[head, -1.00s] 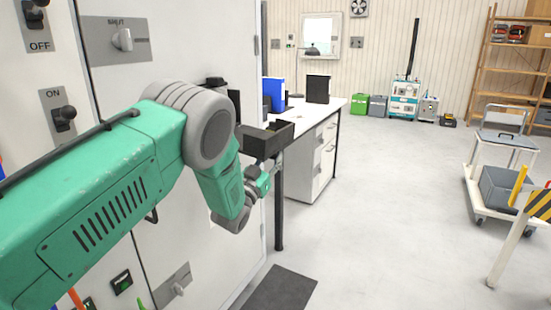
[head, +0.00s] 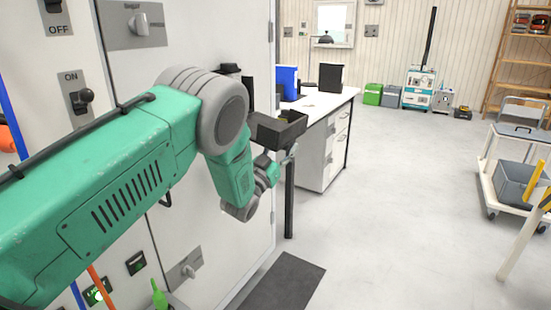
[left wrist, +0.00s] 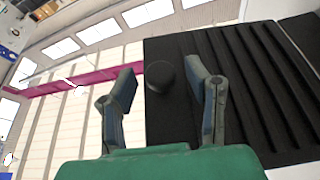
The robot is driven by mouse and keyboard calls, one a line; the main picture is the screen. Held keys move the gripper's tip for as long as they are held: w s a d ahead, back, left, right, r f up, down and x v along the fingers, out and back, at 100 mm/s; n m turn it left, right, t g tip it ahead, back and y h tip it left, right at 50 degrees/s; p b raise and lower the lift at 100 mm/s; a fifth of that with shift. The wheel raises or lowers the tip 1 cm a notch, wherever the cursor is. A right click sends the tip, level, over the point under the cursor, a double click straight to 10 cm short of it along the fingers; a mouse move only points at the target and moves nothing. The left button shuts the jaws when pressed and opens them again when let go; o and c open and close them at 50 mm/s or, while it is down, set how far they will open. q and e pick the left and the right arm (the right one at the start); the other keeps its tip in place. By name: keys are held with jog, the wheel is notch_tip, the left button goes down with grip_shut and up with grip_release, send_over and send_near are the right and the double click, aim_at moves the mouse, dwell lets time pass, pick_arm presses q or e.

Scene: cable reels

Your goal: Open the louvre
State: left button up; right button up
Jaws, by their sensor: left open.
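The louvre (left wrist: 255,100) shows in the left wrist view as a black panel with parallel slats, filling much of the right side. A round black knob (left wrist: 160,76) stands near its left edge. My left gripper (left wrist: 163,84) is open, with one finger on each side of the knob in that view; I see no clear contact. In the head view my left gripper (head: 284,163) is small and partly hidden by its own green wrist. I cannot make out the louvre's slats in the head view. My right gripper is not in view.
A pale cabinet (head: 205,225) with switches stands close beside my left arm. A dark open box (head: 278,129) shows just above the gripper, by a white desk (head: 325,135). A trolley (head: 515,170) stands at the right.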

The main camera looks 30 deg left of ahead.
pick_arm(q)
jog(key=v, duration=1.1)
jog(key=shift+s, duration=0.2)
jog(key=shift+a+f, duration=0.1)
jog(key=s+d+f+n+g+y+p, duration=0.1)
jog(key=s+f+g, duration=0.45)
jog(key=f, duration=0.45)
jog(key=s+d+f+n+g+y, duration=0.1)
jog(key=s+f+g+y, duration=0.1)
jog(key=s+f+g, duration=0.5)
jog(key=s+d+f+g, duration=0.1)
jog(key=s+f+g, duration=0.2)
jog(key=s, duration=0.6)
jog(key=s+d+f+g+p, duration=0.1)
jog(key=s+d+f+g, duration=0.1)
jog(key=s, duration=0.8)
jog(key=s+d+f+g, duration=0.1)
jog(key=s+f+g, duration=0.3)
jog(key=s, duration=0.6)
jog(key=shift+f, duration=0.35)
